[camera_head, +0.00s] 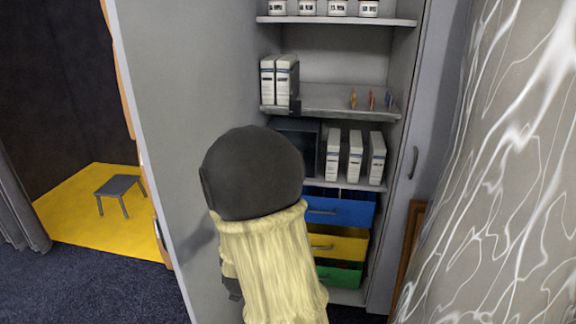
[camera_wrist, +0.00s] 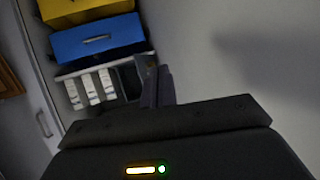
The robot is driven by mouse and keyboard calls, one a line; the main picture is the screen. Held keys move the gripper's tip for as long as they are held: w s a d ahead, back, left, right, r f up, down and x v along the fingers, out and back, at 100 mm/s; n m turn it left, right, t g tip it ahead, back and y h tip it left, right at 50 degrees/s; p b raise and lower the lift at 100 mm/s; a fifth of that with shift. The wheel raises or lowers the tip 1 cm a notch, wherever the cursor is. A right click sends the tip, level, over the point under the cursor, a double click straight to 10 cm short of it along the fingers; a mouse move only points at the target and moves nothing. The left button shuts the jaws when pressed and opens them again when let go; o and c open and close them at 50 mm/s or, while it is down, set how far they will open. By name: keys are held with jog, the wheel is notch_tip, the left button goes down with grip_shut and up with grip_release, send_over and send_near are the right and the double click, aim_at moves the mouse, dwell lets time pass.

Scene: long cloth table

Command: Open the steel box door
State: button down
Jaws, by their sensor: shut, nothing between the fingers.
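The tall grey steel cabinet shows in the head view with its shelves exposed. Its wide left door panel (camera_head: 180,110) stands swung out from the front. The grey panel (camera_wrist: 240,50) fills the right of the wrist view. My gripper (camera_wrist: 155,82) is shut and empty, in front of the shelves and beside that panel; I cannot tell whether it touches anything.
White binders (camera_head: 355,155) stand beside the dark box. Below are blue (camera_head: 345,208), yellow (camera_head: 345,243) and green (camera_head: 340,275) drawers. A narrow grey panel with a handle (camera_head: 413,162) borders the right. A marbled surface (camera_head: 490,200) crowds the right side. Dark carpet (camera_head: 90,285) is clear at left.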

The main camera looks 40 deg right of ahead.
jog(key=s+a+f+n+g+y, duration=0.2)
jog(key=s+a+n+g+y, duration=0.4)
jog(key=s+a, duration=0.8)
jog(key=shift+s+n+g, duration=0.4)
jog(key=shift+s+g, duration=0.3)
jog(key=shift+g, duration=0.4)
jog(key=shift+f, duration=0.1)
